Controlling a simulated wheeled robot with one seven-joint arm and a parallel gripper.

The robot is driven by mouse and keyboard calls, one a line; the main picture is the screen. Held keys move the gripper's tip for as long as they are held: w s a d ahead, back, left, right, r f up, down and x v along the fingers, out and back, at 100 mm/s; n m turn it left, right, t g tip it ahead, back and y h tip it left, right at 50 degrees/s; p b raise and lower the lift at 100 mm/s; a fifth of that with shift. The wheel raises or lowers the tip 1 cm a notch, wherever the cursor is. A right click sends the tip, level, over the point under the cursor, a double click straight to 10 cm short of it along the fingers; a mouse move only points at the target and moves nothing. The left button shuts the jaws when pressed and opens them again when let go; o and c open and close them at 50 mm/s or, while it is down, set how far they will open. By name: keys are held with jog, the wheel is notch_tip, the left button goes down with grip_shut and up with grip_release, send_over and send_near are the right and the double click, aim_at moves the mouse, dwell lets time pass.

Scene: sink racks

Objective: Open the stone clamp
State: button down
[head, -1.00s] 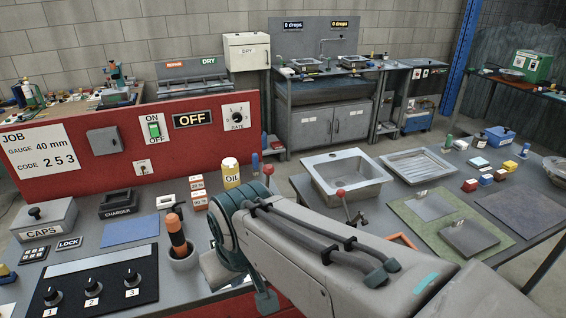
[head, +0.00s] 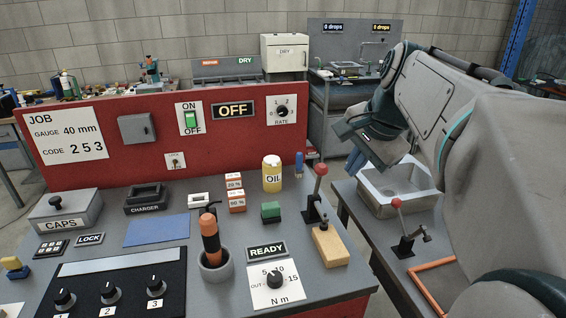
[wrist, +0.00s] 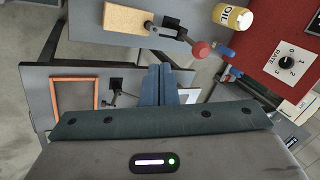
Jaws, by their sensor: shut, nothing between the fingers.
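A tan block (head: 330,246), which looks like the stone, lies at the right edge of the grey console. Beside it is a black clamp with a red-knobbed lever (head: 319,187), standing upright; in the wrist view this red knob (wrist: 200,49) is near the block (wrist: 130,18). A second red-knobbed clamp (head: 405,243) stands on the lower table by an orange frame (head: 438,285). My gripper's blue fingers (wrist: 160,72) are together and empty, apart from both clamps. In the head view my gripper hangs above the sink, right of the console clamp.
A red panel (head: 240,145) rises behind. A steel sink (head: 385,205) sits on the right-hand table. A gap separates console and table.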

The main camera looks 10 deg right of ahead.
jog(key=w+f+p, duration=0.1)
jog(key=w+f, duration=0.6)
jog(key=w, duration=0.1)
jog(key=shift+w+a+f+m, duration=0.2)
jog(key=shift+w+f+m, duration=0.05)
jog(key=shift+w+m, duration=0.15)
jog(key=shift+r+p, duration=0.15)
jog(key=shift+p, duration=0.25)
jog(key=shift+w+r+p, duration=0.1)
jog(key=shift+w+p, duration=0.2)
jog(key=shift+p, duration=0.3)
